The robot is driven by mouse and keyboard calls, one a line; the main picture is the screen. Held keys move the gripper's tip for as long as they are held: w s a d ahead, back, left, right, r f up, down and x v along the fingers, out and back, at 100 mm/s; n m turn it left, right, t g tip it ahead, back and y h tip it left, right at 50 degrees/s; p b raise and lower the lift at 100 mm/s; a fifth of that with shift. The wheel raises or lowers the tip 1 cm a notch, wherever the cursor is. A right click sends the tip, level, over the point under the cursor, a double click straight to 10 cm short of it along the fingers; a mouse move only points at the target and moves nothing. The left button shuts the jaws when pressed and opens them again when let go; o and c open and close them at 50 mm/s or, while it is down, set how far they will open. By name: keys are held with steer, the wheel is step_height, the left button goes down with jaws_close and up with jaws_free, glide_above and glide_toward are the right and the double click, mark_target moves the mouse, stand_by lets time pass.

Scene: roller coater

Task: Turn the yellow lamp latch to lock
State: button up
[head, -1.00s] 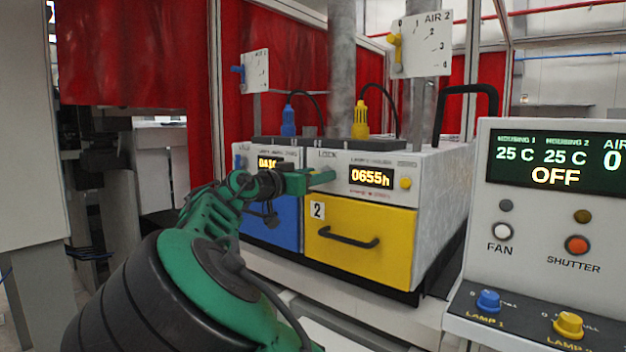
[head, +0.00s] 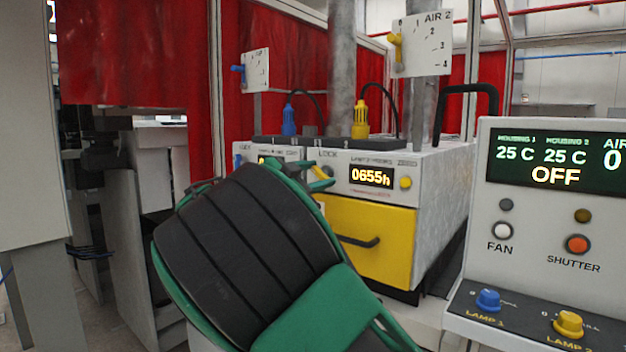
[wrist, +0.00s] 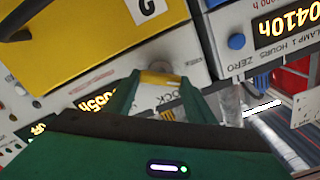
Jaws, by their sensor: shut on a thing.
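The yellow lamp latch (wrist: 158,78) is on the white front panel of the yellow-drawer lamp unit, close to the LOCK label. In the wrist view it sits between the two green fingers of my gripper (wrist: 158,90), which is shut on it. In the head view a small yellow part of the latch (head: 318,172) shows left of the 0655h display, with a green fingertip beside it. My large arm link hides most of the gripper there. The latch's exact angle is hard to read.
The yellow drawer (head: 388,238) with its black handle is below the latch. The blue unit, at left, is mostly hidden by my arm. A control console (head: 545,215) stands at right. A yellow cable plug (head: 361,120) rises from the unit's top.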

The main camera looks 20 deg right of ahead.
steer(key=m, duration=0.5)
steer(key=shift+s+d+f+m, duration=0.1)
steer(key=shift+d+f+m, duration=0.05)
steer(key=shift+m, duration=0.15)
steer(key=m, duration=0.5)
steer(key=shift+s+f+m, duration=0.1)
steer(key=shift+f+m, duration=0.1)
steer(key=shift+m, duration=0.1)
steer(key=o, duration=1)
steer(key=shift+o, duration=0.2)
steer(key=shift+r, duration=0.1)
